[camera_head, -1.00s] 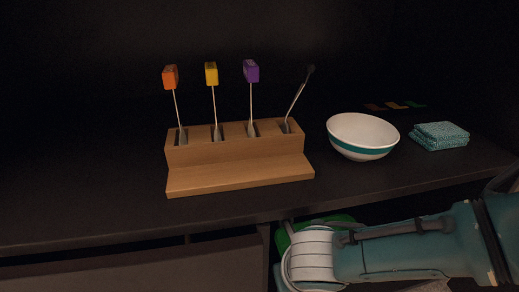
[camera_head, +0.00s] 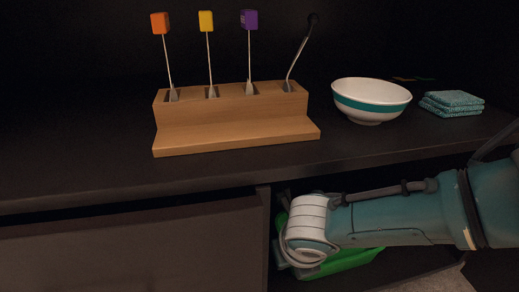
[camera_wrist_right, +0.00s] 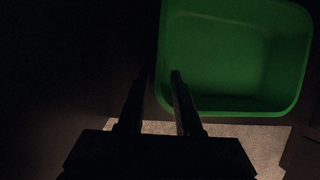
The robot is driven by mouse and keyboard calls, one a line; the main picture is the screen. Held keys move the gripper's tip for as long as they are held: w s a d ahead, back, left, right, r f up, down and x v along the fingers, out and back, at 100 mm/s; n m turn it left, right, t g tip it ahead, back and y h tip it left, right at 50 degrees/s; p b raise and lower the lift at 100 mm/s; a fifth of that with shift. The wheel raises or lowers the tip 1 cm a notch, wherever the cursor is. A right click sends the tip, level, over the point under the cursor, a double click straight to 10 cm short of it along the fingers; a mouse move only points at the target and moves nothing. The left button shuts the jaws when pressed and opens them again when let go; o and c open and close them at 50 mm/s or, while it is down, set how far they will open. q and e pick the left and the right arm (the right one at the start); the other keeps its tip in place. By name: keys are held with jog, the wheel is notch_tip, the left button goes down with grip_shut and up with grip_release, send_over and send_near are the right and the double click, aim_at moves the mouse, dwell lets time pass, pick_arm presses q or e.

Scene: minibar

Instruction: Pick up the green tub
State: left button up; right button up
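The green tub (camera_head: 350,260) sits in the open lower space under the counter in the head view, partly covered by my right arm. In the right wrist view the tub (camera_wrist_right: 235,60) is open-topped and looks empty, at the upper right. My right gripper (camera_wrist_right: 160,76) is open at its left wall. One finger is outside the wall and the other shows over the tub's inside, with a gap between them. Whether either finger touches the wall cannot be told. In the head view the right fingers are hidden. My left gripper is not in view.
The counter (camera_head: 80,185) above carries a wooden holder (camera_head: 235,125) with several upright utensils, a white bowl with a teal band (camera_head: 370,100) and folded teal cloths (camera_head: 452,103). A dark front panel (camera_head: 130,245) stands left of the tub's space. The wrist view is very dark.

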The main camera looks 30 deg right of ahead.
grip_shut()
dwell(1.2)
